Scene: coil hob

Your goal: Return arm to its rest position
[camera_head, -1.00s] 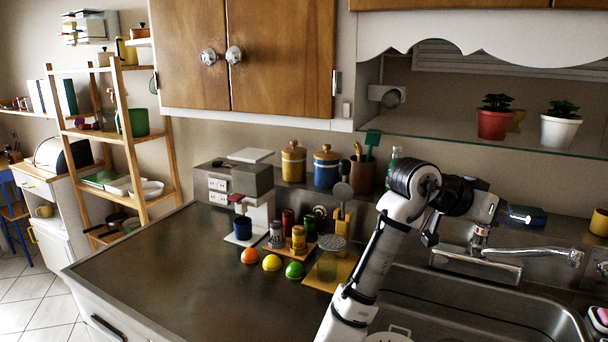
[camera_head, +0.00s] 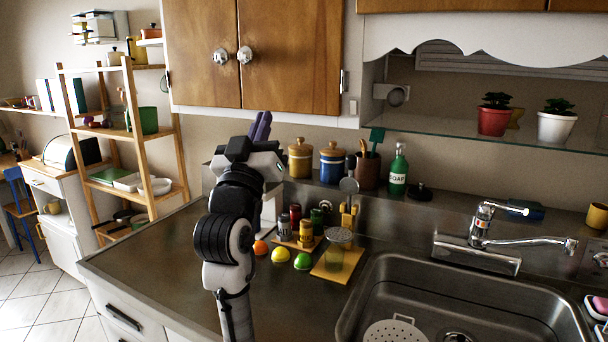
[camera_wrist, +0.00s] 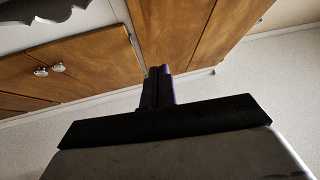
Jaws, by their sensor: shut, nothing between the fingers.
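My gripper (camera_head: 260,127) is raised above the left part of the counter, in front of the wall below the wooden cabinets. Its dark purple fingers point up and are together, with nothing between them. In the wrist view the fingers (camera_wrist: 157,86) also show close together, against the cabinet and wall. My arm rises from the bottom of the head view and hides part of the counter and most of the coffee machine behind it.
The steel counter (camera_head: 150,262) is bare at the left. Coloured balls (camera_head: 281,255), spice jars (camera_head: 306,233) and canisters (camera_head: 332,165) stand right of my arm. The sink (camera_head: 480,295) and faucet (camera_head: 481,225) are further right. Wooden cabinets (camera_head: 290,55) hang above and behind my gripper.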

